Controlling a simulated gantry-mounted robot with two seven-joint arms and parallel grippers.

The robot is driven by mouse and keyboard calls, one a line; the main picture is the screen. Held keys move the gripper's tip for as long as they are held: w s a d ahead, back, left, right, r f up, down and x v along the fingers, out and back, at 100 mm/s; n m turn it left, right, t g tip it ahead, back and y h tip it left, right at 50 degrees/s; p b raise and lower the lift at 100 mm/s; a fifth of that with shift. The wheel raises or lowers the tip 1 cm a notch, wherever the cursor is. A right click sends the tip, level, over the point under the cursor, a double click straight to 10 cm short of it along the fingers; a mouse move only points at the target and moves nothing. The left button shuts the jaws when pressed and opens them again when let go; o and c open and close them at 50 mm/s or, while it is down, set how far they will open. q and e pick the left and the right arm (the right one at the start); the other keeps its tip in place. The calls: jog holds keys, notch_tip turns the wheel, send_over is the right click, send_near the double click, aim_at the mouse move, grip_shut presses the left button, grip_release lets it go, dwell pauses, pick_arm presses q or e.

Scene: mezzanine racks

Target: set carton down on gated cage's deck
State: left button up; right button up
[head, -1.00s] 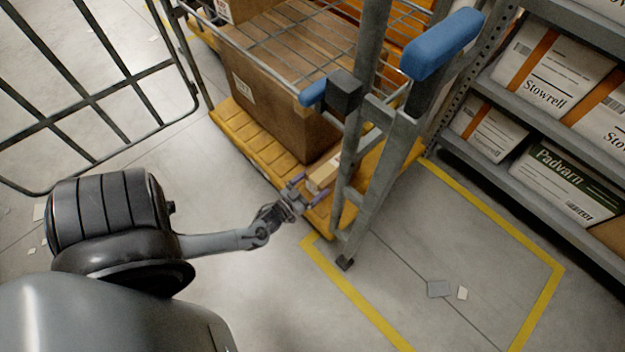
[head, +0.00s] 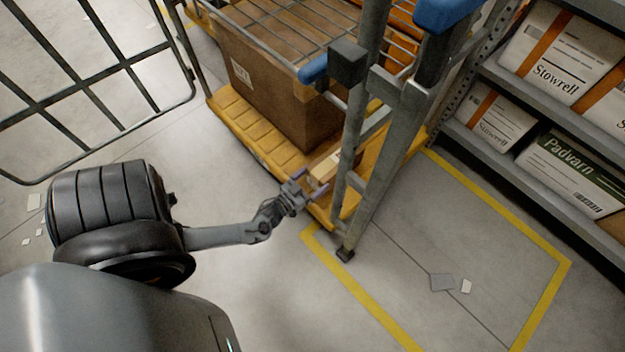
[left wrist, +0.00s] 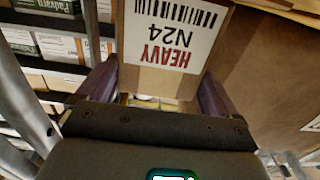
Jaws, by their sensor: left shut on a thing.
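The carton (head: 324,168) is a small tan box at the near right corner of the gated cage's yellow deck (head: 243,133). My left gripper (head: 308,190) is shut on it, reaching in over the deck's near edge. In the left wrist view the carton (left wrist: 168,38) stands between the purple fingers of my left gripper (left wrist: 158,92), its white label reading HEAVY N24 upside down. The carton is low over the deck; I cannot tell whether its underside touches. A cage post hides part of its right side. My right gripper is not in view.
A large brown box (head: 285,105) fills the deck behind the carton. Grey cage posts (head: 362,150) stand close on the right. The barred gate (head: 85,100) hangs open at left. A shelf with boxes (head: 570,175) is at right.

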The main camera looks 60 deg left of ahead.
pick_arm(q)
jog(key=shift+w+r, duration=0.1)
jog(key=o, duration=1.7)
jog(key=shift+f, duration=0.2)
jog(key=shift+r, duration=0.15)
jog(key=shift+s+p, duration=0.3)
jog(key=shift+s, duration=0.2)
jog(key=p+v, duration=0.3)
jog(key=v, duration=0.8)
jog(key=shift+p, duration=0.4)
